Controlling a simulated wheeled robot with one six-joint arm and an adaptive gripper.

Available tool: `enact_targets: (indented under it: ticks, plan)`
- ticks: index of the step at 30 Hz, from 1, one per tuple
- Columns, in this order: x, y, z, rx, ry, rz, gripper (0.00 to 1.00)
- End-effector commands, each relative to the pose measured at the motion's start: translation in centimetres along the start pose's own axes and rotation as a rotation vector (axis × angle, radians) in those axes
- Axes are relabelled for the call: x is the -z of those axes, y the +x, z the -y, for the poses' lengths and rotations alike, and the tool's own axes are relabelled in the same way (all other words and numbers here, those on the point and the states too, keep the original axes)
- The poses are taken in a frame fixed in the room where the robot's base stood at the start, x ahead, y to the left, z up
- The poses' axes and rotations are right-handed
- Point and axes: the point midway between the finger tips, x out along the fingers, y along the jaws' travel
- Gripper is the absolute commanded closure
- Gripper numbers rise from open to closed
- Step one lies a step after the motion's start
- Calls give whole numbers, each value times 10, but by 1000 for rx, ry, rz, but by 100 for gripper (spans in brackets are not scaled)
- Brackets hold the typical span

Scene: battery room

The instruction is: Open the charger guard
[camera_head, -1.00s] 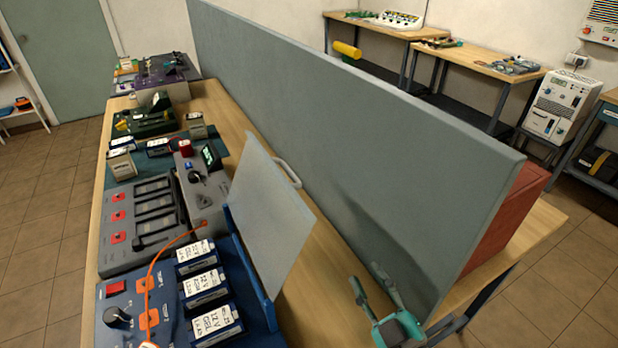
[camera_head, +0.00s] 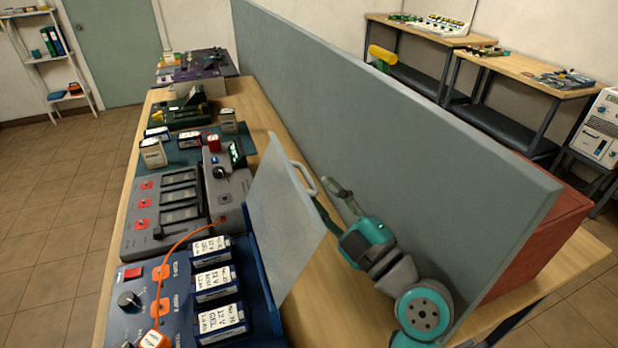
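The charger guard (camera_head: 282,220) is a pale grey panel standing raised and tilted along the right side of the blue charger (camera_head: 180,292). Its light handle (camera_head: 304,179) sticks out near the upper right edge. My gripper (camera_head: 323,191), with grey fingers on a teal body, is on the right of the guard, between it and the grey partition. Its two fingers are apart, with nothing seen between them. The fingertips are close to the handle in the picture; whether they touch it I cannot tell. Three labelled battery packs (camera_head: 214,283) sit in the charger.
A grey partition (camera_head: 400,130) runs along the bench right of my arm. Behind the charger stand a grey charger unit (camera_head: 168,212) and other devices. An orange cable (camera_head: 180,245) crosses to the blue charger. A red box (camera_head: 535,245) lies beyond the partition.

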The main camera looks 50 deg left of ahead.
Motion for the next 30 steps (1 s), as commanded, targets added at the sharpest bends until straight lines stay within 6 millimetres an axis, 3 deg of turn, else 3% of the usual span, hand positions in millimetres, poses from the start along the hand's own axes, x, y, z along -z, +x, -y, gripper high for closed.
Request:
enact_targets:
  ticks: [3, 9, 21, 22, 26, 30]
  plan:
    - [1, 21, 0, 0, 0, -2, 63]
    - [0, 43, 0, 0, 0, 0, 63]
    - [0, 50, 0, -1, 0, 1, 63]
    - [0, 50, 0, -1, 0, 1, 65]
    - [0, 50, 0, -1, 0, 1, 98]
    - [0, 50, 0, -1, 0, 1, 100]
